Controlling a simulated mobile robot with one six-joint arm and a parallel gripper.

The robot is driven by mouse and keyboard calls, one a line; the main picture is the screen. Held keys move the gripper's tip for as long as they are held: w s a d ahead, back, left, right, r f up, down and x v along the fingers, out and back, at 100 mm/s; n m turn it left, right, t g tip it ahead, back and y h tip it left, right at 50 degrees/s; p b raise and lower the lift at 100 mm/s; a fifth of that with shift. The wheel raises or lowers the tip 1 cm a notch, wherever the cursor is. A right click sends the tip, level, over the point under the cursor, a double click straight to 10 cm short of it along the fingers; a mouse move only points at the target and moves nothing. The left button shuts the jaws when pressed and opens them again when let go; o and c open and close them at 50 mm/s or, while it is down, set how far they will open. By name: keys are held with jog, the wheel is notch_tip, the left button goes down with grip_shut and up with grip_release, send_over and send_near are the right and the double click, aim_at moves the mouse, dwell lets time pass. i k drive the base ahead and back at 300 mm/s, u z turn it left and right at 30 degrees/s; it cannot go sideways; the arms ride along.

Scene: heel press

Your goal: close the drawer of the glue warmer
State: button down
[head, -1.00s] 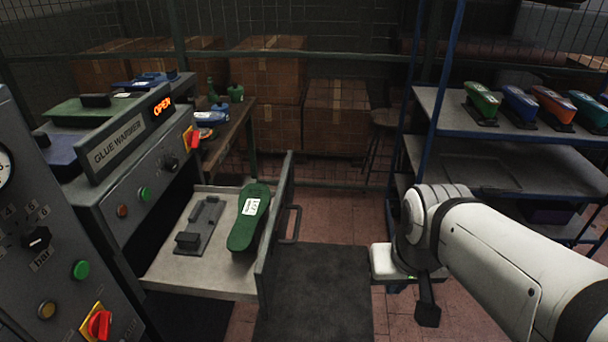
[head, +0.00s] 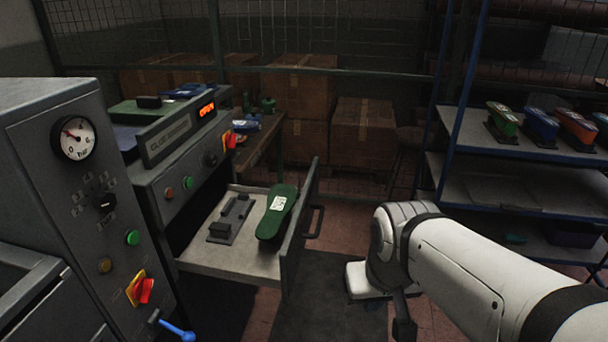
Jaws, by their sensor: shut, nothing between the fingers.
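The glue warmer (head: 180,140) stands at left with its lit sign, which read OPEN a second ago. Its drawer (head: 240,262) is pulled well out to the right, with a tall dark front panel (head: 300,220) and a bar handle (head: 316,222) on the outer face. A green shoe last with a white label (head: 278,212) lies in the drawer, beside an empty dark holder (head: 230,218). My gripper (head: 404,328) is shut and empty, pointing down to the right of the drawer, clear of the handle.
A grey machine with a gauge (head: 75,138), knobs and a blue-tipped lever (head: 178,330) stands at near left. A blue-framed shelf (head: 480,130) with coloured lasts stands at right. Cartons (head: 362,135) are stacked behind. A dark mat (head: 325,300) covers free floor between drawer and arm.

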aim_at(226, 246)
jog(key=i, duration=1)
jog(key=u, duration=0.05)
